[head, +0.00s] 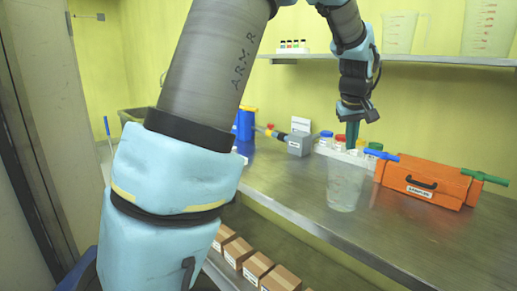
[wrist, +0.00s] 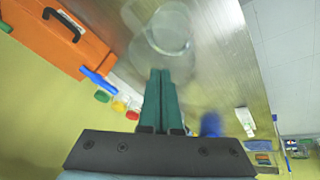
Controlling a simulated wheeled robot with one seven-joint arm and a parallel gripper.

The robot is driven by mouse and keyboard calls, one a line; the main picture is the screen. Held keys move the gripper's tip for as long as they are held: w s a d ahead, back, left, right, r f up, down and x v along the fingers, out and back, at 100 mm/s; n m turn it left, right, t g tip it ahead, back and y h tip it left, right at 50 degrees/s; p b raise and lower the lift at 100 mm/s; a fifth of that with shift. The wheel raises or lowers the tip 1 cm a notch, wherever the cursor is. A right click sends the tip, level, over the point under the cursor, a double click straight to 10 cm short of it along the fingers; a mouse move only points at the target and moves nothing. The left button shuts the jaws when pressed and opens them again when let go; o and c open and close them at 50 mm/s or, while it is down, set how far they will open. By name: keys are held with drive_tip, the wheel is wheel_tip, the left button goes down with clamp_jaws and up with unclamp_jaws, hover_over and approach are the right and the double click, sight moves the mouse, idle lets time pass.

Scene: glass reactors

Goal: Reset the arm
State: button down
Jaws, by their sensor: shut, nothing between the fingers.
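My gripper (head: 352,136) hangs pointing down above the metal bench, behind and above a clear beaker (head: 345,186). Its two green fingers are together with nothing between them, as the wrist view also shows (wrist: 161,75). In the wrist view the clear beaker (wrist: 167,32) lies beyond the fingertips. The large grey and light blue links of my arm fill the left and middle of the head view and hide part of the bench.
An orange case (head: 425,184) with blue and green handles stands at right. Several colour-capped bottles (head: 325,141) stand behind the gripper. A grey box (head: 299,144) and blue container (head: 245,124) are left of them. A shelf (head: 430,60) holds measuring jugs; cartons (head: 257,266) sit below.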

drive_tip(key=s+a+f+y, duration=0.1)
drive_tip(key=a+f, duration=0.2)
drive_tip(key=a, duration=0.6)
drive_tip(key=s+a+f, duration=0.1)
drive_tip(key=a+f, duration=0.2)
drive_tip(key=a, duration=0.7)
drive_tip(key=s+a+f+g, duration=0.1)
drive_tip(key=s+a+f, duration=0.4)
drive_tip(key=s+a, duration=0.8)
wheel_tip(320, 180, down, 8)
drive_tip(key=m+g+b, duration=0.1)
drive_tip(key=b, duration=0.6)
drive_tip(key=shift+a+f+y, duration=0.15)
drive_tip(key=shift+a+y, duration=0.25)
drive_tip(key=shift+s, duration=0.1)
